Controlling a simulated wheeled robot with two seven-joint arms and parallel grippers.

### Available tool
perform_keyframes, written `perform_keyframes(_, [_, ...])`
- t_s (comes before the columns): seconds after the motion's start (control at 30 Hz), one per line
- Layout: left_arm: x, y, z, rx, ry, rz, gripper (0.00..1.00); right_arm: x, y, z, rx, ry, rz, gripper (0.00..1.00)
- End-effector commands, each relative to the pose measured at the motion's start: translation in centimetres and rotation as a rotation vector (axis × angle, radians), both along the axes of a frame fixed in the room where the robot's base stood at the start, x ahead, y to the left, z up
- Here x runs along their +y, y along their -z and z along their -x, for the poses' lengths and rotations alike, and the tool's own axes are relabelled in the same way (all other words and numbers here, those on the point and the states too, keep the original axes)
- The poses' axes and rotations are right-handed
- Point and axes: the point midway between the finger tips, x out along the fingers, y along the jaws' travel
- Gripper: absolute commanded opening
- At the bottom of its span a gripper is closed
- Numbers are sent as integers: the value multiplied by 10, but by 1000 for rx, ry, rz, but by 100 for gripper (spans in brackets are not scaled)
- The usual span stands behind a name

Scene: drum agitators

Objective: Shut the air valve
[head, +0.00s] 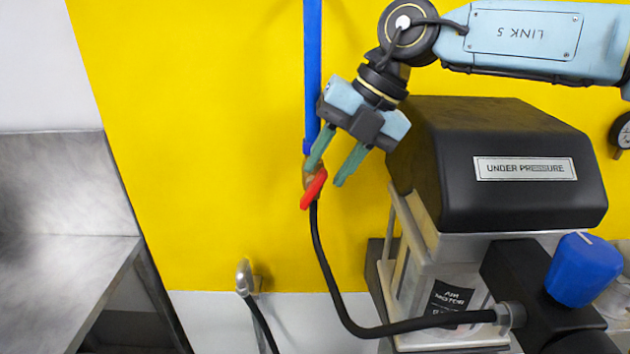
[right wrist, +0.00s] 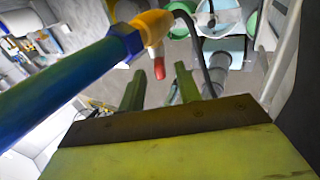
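The air valve has a brass body (head: 308,172) at the bottom of a blue pipe (head: 312,70) and a red lever (head: 314,189), slanting down to the left in the head view. In the right wrist view the valve body (right wrist: 152,26) looks yellow, with the red lever (right wrist: 159,68) below it. My right gripper (head: 328,174) is open, its green fingers pointing down beside the valve. In the right wrist view the lever's end appears between the fingertips (right wrist: 160,70); whether they touch it I cannot tell. My left gripper is out of view.
A black hose (head: 327,275) runs from the valve to the motor unit, whose black cover (head: 495,150) reads "UNDER PRESSURE". A blue knob (head: 582,270) is at the right. The yellow wall (head: 200,150) left of the valve is clear. A steel bench (head: 70,260) stands at far left.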

Motion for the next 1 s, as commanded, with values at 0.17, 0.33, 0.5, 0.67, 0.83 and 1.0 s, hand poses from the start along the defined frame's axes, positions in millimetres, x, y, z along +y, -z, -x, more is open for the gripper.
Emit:
perform_keyframes(0.17, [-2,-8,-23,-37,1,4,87,15,26,0,2,-1,1,34])
perform_keyframes(0.33, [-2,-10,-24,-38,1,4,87,22,39,0,0,-1,0,34])
perform_keyframes(0.5, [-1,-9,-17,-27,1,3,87,23,43,0,-1,0,-1,34])
perform_keyframes(0.67, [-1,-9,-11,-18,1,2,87,23,43,0,-1,0,-1,34])
perform_keyframes(0.83, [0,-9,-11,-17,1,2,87,23,43,0,0,0,-1,13])
perform_keyframes(1.0, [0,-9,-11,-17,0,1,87,23,42,0,0,0,-1,0])
